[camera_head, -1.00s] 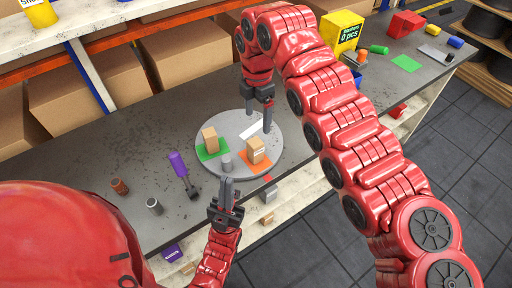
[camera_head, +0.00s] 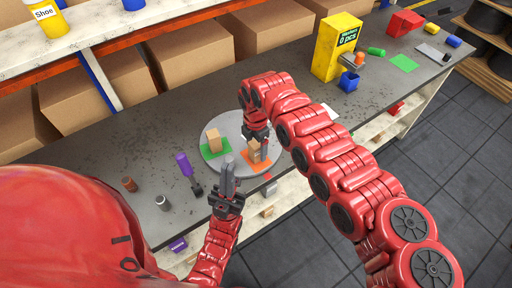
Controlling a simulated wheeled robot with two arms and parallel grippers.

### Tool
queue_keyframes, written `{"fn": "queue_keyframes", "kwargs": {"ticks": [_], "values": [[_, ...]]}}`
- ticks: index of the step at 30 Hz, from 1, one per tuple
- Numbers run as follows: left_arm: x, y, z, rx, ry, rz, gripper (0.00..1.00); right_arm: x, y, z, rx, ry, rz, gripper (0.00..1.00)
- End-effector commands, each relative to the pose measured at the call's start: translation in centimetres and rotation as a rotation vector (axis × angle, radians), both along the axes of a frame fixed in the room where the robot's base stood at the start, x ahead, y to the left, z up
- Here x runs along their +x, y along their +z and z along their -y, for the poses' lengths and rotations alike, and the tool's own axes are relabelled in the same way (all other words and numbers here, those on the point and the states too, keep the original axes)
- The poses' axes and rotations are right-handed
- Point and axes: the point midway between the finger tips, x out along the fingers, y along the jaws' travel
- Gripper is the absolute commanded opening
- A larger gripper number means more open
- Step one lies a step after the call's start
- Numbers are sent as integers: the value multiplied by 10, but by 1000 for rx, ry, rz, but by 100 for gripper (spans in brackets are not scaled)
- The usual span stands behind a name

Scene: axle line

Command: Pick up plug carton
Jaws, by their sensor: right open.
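A small tan carton (camera_head: 253,153) stands on an orange mat (camera_head: 249,167) on the grey round turntable (camera_head: 213,163). A second tan carton (camera_head: 213,138) stands on a green mat (camera_head: 222,146) to its left. I cannot read which of them is the plug carton. My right gripper (camera_head: 259,147) is open, pointing down at the carton on the orange mat, with its fingers close around or beside it; the contact is too small to tell. My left gripper (camera_head: 228,172) looks shut and empty, in front of the turntable, its fingers pointing up in the picture.
A purple-handled tool (camera_head: 184,165), a brown cylinder (camera_head: 129,184) and a grey cylinder (camera_head: 162,203) are on the bench left of the turntable. Large cardboard boxes (camera_head: 204,57) line the back.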

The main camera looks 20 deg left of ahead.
Motion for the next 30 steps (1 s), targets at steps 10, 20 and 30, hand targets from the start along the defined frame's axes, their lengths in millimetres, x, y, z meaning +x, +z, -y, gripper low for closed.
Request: {"fn": "queue_keyframes", "kwargs": {"ticks": [10,20,30], "values": [[0,-1,0,0,0,0,0,0,0,0,1,-1,1,44],[0,-1,0,0,0,0,0,1,0,0,2,-1,1,0],[0,-2,0,0,0,0,0,0,3,-3,2,-1,2,0]]}}
